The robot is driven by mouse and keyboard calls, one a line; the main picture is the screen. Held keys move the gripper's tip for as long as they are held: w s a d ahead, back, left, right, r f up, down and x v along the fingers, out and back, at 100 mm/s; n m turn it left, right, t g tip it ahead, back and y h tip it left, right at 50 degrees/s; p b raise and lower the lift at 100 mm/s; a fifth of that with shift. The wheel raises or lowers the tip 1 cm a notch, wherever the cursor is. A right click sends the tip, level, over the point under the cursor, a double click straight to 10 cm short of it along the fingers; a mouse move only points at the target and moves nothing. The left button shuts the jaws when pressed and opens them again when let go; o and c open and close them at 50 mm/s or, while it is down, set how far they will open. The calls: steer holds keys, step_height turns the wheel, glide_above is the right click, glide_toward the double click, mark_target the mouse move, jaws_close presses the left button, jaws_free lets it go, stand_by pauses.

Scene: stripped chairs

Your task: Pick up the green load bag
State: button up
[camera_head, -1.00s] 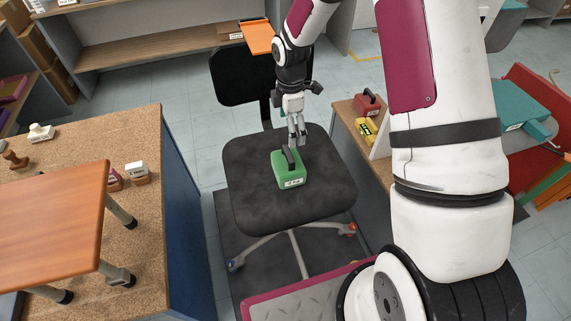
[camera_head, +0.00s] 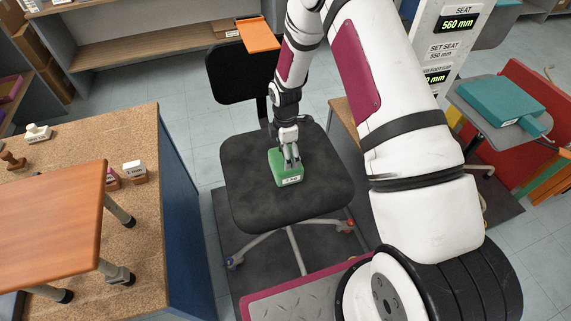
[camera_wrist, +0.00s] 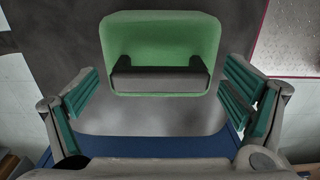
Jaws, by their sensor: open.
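The green load bag (camera_head: 285,172) stands on the black seat of an office chair (camera_head: 252,205). It is a small green block with a pale label on its front and a dark handle on top. My gripper (camera_head: 291,160) is directly over the bag, its fingers pointing down at the handle. In the wrist view, the green bag (camera_wrist: 160,30) lies ahead, with its dark handle (camera_wrist: 160,75) between my two spread, teal-padded fingers (camera_wrist: 165,100). Gaps show between the handle and both fingers. The fingers hide part of the bag in the head view.
A cork-topped bench (camera_head: 140,200) with small blocks and an orange board (camera_head: 50,215) stands to the left. The chair's backrest (camera_head: 235,78) rises behind the seat. A chair with a teal pad (camera_head: 500,103) and a display post (camera_head: 440,50) are to the right.

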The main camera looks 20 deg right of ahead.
steer(key=c, duration=2)
steer(key=shift+w+r, duration=0.1)
steer(key=shift+r, duration=0.1)
